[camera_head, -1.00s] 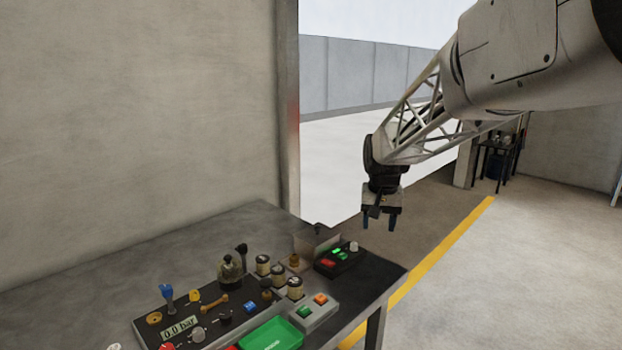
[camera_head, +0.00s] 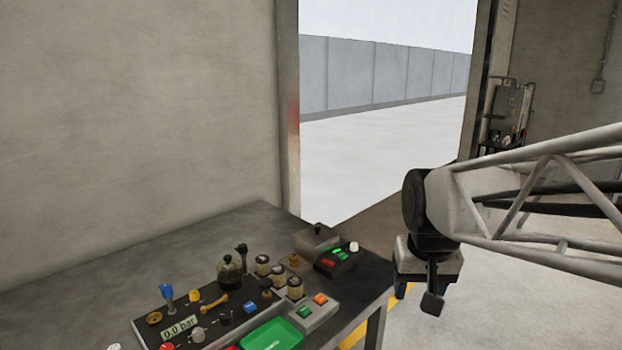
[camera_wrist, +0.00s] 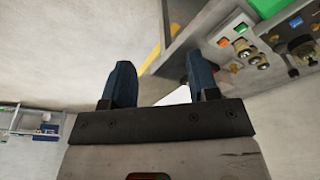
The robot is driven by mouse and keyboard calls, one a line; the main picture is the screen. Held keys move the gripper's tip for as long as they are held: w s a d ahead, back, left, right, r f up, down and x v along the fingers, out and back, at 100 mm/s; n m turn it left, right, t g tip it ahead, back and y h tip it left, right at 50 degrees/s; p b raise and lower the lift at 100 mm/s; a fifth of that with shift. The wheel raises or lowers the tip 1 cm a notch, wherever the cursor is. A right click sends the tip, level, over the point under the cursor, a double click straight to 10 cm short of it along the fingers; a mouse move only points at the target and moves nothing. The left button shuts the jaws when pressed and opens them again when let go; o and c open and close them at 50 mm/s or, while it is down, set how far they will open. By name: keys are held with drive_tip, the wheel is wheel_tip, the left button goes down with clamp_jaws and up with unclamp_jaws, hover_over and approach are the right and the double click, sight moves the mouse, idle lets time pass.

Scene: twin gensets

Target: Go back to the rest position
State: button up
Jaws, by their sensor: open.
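My gripper (camera_head: 402,290) hangs pointing down just right of the bench's right end in the head view, clear of everything on it. In the wrist view my gripper (camera_wrist: 166,86) shows its two blue fingers apart with nothing between them. The fingertips are partly hidden behind the wrist in the head view.
The grey bench (camera_head: 100,262) carries a control panel with a "0.0 bar" display (camera_head: 180,329), a green tray (camera_head: 272,335), a button box (camera_head: 318,309) and a black box with lit indicators (camera_head: 338,258). A doorway (camera_head: 385,135) opens behind. Floor right of the bench is free.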

drive_tip(key=s+f, duration=0.4)
drive_tip(key=s, duration=0.8)
drive_tip(key=shift+s+d+n+t, duration=0.15)
drive_tip(key=shift+s+n+t, duration=0.15)
drive_tip(key=shift+s, duration=0.05)
idle(0.9)
